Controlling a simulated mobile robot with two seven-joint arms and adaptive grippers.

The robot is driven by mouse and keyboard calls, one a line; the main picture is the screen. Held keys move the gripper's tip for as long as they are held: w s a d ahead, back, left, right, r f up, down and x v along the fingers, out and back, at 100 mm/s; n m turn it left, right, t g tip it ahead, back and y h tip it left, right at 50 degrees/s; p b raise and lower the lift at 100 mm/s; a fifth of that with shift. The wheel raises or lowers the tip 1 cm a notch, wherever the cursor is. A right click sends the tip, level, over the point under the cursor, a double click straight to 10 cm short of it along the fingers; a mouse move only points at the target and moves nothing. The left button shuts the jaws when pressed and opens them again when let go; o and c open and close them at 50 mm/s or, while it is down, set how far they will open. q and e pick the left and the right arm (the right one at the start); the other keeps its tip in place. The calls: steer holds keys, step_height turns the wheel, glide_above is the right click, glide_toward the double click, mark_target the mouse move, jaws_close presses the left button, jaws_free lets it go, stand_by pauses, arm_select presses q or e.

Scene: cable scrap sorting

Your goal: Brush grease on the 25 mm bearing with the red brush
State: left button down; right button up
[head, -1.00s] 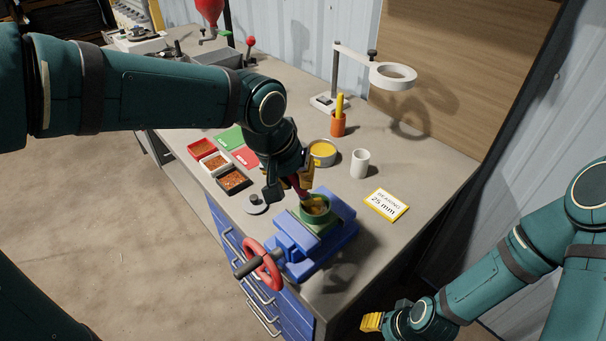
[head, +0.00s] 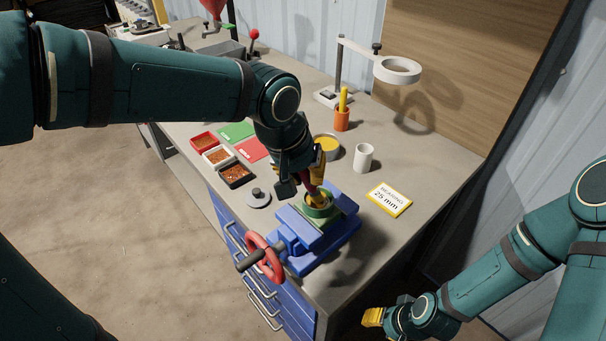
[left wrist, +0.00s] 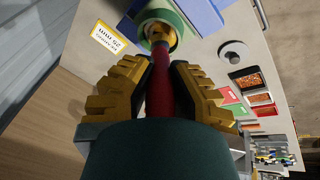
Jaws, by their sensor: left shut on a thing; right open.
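My left gripper (head: 318,168) is shut on the red brush (left wrist: 160,88), which points down into the green ring-shaped holder (head: 318,211) in the blue vise (head: 310,237). In the left wrist view the brush tip reaches the yellowish middle of the green ring (left wrist: 163,22); the exact contact is hidden. The card reading "BEARING 25 mm" (head: 389,199) lies to the right of the vise. An open tin of yellow grease (head: 326,147) stands behind the gripper. My right gripper (head: 373,317) is open and empty, low in front of the bench.
A white cup (head: 364,157), an orange holder with a yellow-handled item (head: 342,117) and a ring lamp stand (head: 397,70) are behind. A grey lid (head: 258,197) and several small trays (head: 236,174) lie left. The vise's red wheel (head: 264,258) juts over the front edge.

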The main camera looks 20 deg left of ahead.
arm_select(q)
steer(key=shift+r+p, duration=2.3)
steer(key=shift+r, duration=0.7)
steer(key=shift+r+p, duration=1.15)
steer(key=shift+r, duration=0.4)
